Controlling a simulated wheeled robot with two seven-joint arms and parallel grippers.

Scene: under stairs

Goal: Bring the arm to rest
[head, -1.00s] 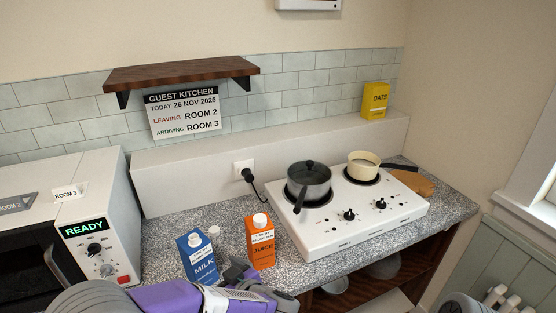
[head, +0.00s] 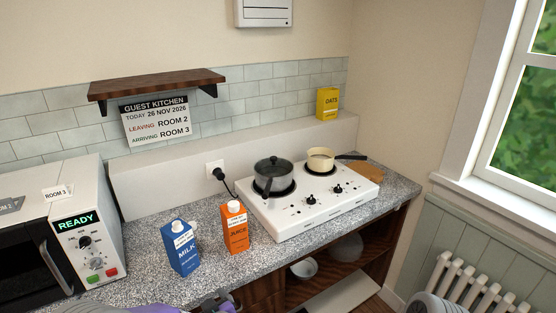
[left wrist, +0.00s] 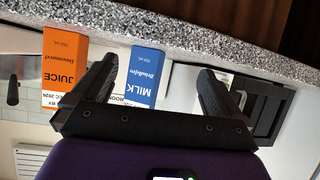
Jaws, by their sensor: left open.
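My left gripper (head: 219,301) is at the bottom edge of the head view, in front of the counter edge. In the left wrist view its two fingers (left wrist: 155,88) are spread and nothing is gripped. That view is upside down. The blue milk carton (head: 181,248) stands upright on the counter; it also shows beyond and between the fingers in the left wrist view (left wrist: 147,75). The orange juice carton (head: 235,228) stands upright to its right, and in the left wrist view (left wrist: 63,75) it is beside one finger. My right gripper is not in view.
A white hob (head: 314,209) carries a grey pot (head: 273,172) and a cream pan (head: 320,158). The microwave (head: 84,232) reads READY at the left. Open shelves with bowls (head: 303,268) lie under the speckled counter (head: 208,205). A radiator (head: 470,285) stands at the right.

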